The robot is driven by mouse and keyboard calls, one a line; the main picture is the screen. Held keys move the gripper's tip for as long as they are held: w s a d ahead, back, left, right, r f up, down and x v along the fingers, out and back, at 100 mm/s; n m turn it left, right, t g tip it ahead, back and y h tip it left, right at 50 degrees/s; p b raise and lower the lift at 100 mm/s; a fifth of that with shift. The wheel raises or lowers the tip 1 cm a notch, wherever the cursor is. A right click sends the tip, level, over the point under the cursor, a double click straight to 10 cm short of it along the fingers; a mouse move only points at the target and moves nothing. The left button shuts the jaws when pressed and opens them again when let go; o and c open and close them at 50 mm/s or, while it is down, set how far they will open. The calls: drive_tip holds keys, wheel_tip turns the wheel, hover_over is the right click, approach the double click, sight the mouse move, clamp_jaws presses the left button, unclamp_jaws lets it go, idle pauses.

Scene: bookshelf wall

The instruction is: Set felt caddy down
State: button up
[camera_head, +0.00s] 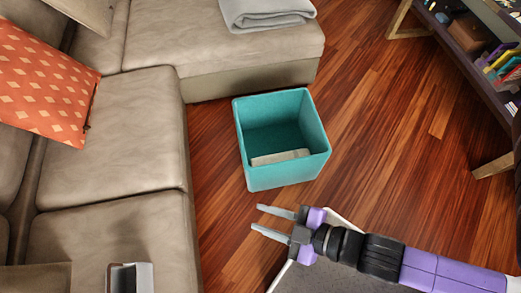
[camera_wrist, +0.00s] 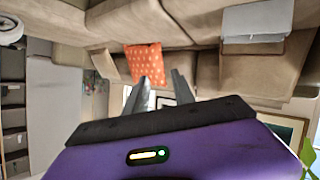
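The felt caddy (camera_head: 255,178) is a teal, open-topped square box in the head view. It stands upright on the wood floor, in the corner between two parts of the sofa. A light beige block-like item (camera_head: 280,157) lies inside it. My gripper (camera_head: 256,217) is just in front of the caddy, its fingers apart with nothing between them. In the wrist view the two fingers of my gripper (camera_wrist: 161,85) are also apart and empty, and the caddy does not show there.
A beige sofa (camera_head: 115,125) fills the left and back, with an orange patterned cushion (camera_head: 45,90) and a folded grey blanket (camera_head: 265,12). A shelf (camera_head: 468,45) with books stands at the upper right. The wood floor (camera_head: 385,130) right of the caddy is clear.

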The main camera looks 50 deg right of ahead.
drive_tip(key=s+d+r+m+t+h, duration=0.1)
drive_tip(key=s+d+r+m, duration=0.1)
drive_tip(key=r, duration=0.3)
drive_tip(key=s+d+r+m+t+h, duration=0.1)
drive_tip(key=s+d+r+m+h, duration=0.1)
drive_tip(key=d+r+m, duration=0.2)
wheel_tip(320, 180, up, 2)
drive_tip(key=shift+s+d+m, duration=0.3)
drive_tip(key=shift+a, duration=0.1)
